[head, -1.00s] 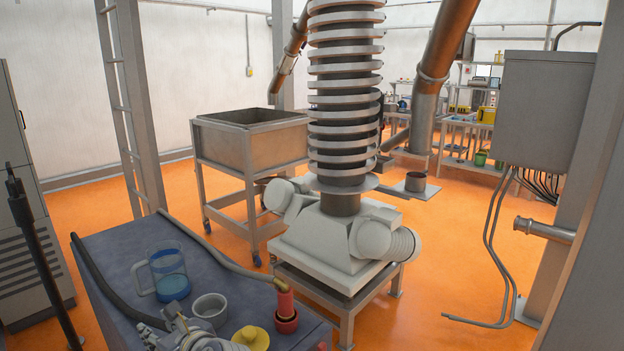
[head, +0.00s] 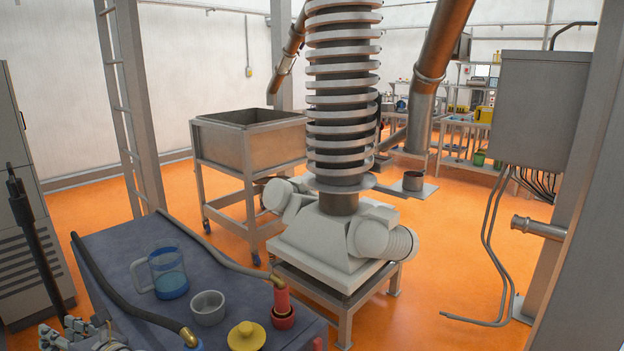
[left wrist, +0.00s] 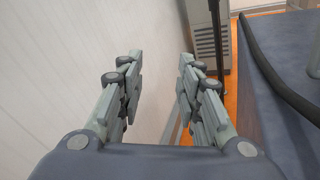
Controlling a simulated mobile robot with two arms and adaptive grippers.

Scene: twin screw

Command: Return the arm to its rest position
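My left gripper (head: 95,338) shows at the bottom left corner of the head view, partly cut off by the frame edge, by the near left side of the blue-grey table (head: 120,255). In the left wrist view the left gripper (left wrist: 162,75) is open, with two jointed fingers well apart and nothing between them. Behind them are a pale wall and, at the right, the table (left wrist: 290,125) with a dark hose (left wrist: 270,70). My right gripper is not in view.
The table holds a clear jug with blue contents (head: 168,272), a small grey bowl (head: 208,308), a yellow lidded piece (head: 246,336), a red fitting (head: 283,308) and the hose (head: 135,312). A grey cabinet (head: 32,240) stands left. Orange floor is open beyond.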

